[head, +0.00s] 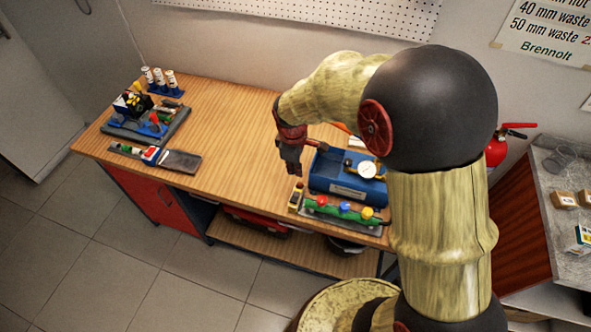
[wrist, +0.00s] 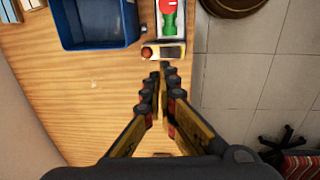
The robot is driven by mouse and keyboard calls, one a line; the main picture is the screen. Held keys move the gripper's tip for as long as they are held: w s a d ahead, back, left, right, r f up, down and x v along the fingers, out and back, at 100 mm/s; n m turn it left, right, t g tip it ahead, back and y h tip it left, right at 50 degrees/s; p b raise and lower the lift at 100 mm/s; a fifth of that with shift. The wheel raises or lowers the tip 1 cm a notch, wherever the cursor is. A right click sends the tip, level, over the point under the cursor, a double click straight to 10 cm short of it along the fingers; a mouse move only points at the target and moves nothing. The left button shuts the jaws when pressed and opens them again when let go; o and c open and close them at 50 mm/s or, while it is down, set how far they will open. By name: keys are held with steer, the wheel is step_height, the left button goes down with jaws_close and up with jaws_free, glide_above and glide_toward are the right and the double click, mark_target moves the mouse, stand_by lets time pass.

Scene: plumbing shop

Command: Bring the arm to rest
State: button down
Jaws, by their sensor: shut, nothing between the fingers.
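My gripper (head: 292,166) hangs pointing down over the front right part of the wooden workbench (head: 225,125). Its fingers also show in the wrist view (wrist: 161,85), brought together with nothing between them. A small yellow and dark block with a reddish knob (wrist: 165,51) lies just beyond the fingertips in the wrist view; it also shows in the head view (head: 296,197), below the gripper. I cannot tell how high the gripper is above the bench. My arm bends over from the right and hides part of the bench's right end.
A blue box with a gauge (head: 345,177) and a green pipe with coloured valves (head: 342,211) are close to the gripper's right. A tool tray (head: 146,126) and a narrow tray (head: 180,161) stand at the left. The bench middle is clear. A pegboard (head: 310,12) is behind.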

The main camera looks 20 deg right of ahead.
stand_by(0.3)
steer(key=s+r+m+t+b, duration=0.1)
steer(key=s+r+m+b, duration=0.2)
steer(key=s, duration=0.4)
steer(key=s+r+m+t+b, duration=0.2)
steer(key=s+r+m+b, duration=0.2)
steer(key=s, duration=0.4)
steer(key=s+d+r+m+t+b, duration=0.1)
steer(key=s+r+m+b, duration=0.2)
steer(key=s, duration=0.4)
steer(key=shift+s+r+m+y+b, duration=0.15)
steer(key=shift+r+m+y+b, duration=0.25)
steer(key=shift+r+b, duration=0.2)
steer(key=shift+d, duration=0.1)
